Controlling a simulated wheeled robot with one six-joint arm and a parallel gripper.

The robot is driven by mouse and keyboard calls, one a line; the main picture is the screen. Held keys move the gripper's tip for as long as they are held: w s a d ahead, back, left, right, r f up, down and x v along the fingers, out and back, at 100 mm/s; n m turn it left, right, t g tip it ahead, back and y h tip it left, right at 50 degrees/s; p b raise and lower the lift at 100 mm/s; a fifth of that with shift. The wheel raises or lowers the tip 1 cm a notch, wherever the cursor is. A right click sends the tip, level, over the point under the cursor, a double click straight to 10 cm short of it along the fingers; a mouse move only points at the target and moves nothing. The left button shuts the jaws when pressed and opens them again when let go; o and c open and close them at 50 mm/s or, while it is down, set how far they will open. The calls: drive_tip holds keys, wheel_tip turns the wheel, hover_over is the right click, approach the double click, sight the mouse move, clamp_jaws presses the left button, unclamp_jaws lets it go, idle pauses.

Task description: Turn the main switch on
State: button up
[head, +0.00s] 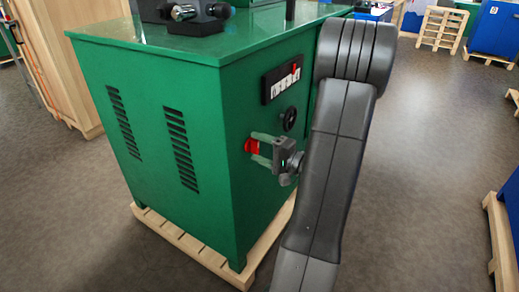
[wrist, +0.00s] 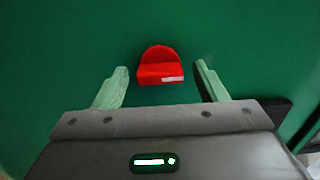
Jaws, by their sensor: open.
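The main switch (head: 250,146) is a red knob on the front face of the green machine cabinet (head: 215,160). In the wrist view the red knob (wrist: 160,66) has a raised bar with a white mark near one end. My gripper (head: 262,149) is in front of the switch, its pale green fingers pointing at the panel. In the wrist view the open fingers (wrist: 161,73) stand on either side of the knob, with a gap on each side. Nothing is held. I cannot tell how far the fingertips are from the panel.
Above the switch are a black handwheel (head: 289,119) and a dark panel (head: 281,82) with a red pointer. The cabinet stands on a wooden pallet (head: 180,236). My arm hides part of the cabinet's right side. Grey floor (head: 425,130) is open to the right.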

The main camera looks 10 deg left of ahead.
drive_tip(key=shift+a, duration=0.2)
drive_tip(key=shift+c, duration=0.4)
drive_tip(key=c, duration=0.9)
